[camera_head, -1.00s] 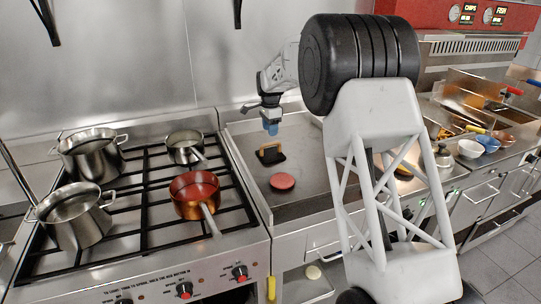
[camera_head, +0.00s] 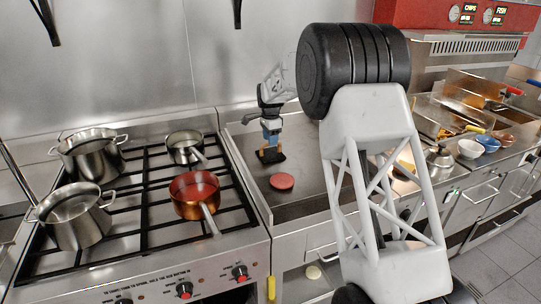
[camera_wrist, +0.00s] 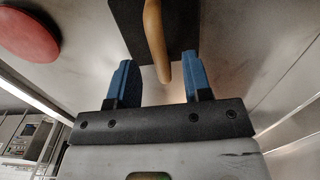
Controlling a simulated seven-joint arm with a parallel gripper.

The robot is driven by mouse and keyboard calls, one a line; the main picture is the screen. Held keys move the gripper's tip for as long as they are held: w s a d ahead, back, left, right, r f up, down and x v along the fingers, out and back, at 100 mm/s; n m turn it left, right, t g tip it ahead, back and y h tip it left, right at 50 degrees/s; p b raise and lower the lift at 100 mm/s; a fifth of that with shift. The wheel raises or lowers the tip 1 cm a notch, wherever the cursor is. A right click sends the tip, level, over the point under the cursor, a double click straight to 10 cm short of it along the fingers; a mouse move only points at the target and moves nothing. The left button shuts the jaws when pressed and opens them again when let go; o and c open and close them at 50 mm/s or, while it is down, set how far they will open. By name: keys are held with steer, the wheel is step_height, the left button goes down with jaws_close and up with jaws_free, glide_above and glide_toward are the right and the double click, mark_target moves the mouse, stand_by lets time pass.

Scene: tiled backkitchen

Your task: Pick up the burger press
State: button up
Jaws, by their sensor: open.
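The burger press (camera_head: 271,156) is a black plate with a tan handle, lying on the flat steel griddle right of the stove. My gripper (camera_head: 271,136) is directly above it in the head view and hides part of the handle. In the wrist view the press's black plate (camera_wrist: 181,22) is at the top, with its curved handle (camera_wrist: 156,42) reaching down between the fingers. My gripper (camera_wrist: 158,82) is open, its two blue fingers on either side of the handle's near end. I cannot tell whether either finger touches it.
A round red patty (camera_head: 282,181) lies on the griddle (camera_head: 312,190) in front of the press; it also shows in the wrist view (camera_wrist: 27,34). The stove at left holds several pots and a copper pan (camera_head: 194,190). A steel wall stands behind.

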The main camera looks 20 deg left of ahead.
mark_target(272, 154)
steer(key=shift+f, duration=1.6)
steer(key=shift+c, duration=0.2)
steer(key=shift+r, duration=0.1)
jaws_close()
